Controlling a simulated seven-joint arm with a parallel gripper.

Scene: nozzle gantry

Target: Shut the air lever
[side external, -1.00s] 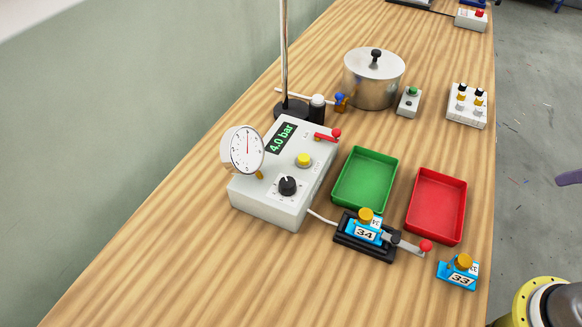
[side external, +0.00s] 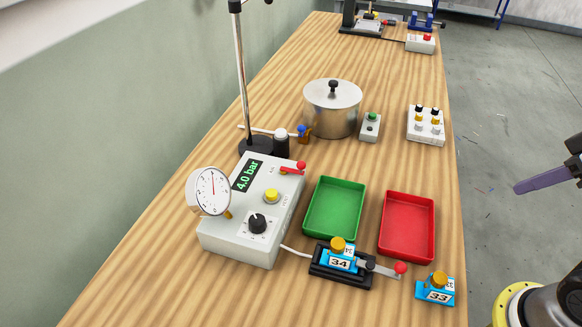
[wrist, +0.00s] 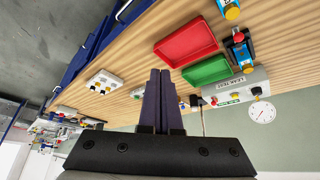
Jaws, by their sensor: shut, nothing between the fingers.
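The white air box (side external: 225,235) stands on the bench with its display reading 4.0 bar. A small red lever (side external: 289,171) with a round red knob lies along its top, near the back right edge. The box also shows in the wrist view (wrist: 250,79), at the right. A second lever, grey with a red knob (side external: 400,268), extends from the black fixture (side external: 358,279) holding blue block 34. My gripper (side external: 517,189) is at the right of the side view, beyond the bench edge and apart from both levers. Its purple fingers (wrist: 160,73) are together and empty in the wrist view.
A dial gauge (side external: 212,191) is on the box's left. Green (side external: 334,207) and red (side external: 407,226) trays and blue block 33 (side external: 436,290) are to its right. A metal pot (side external: 333,110) and stand pole (side external: 241,80) are behind. Bare wood lies at the front.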

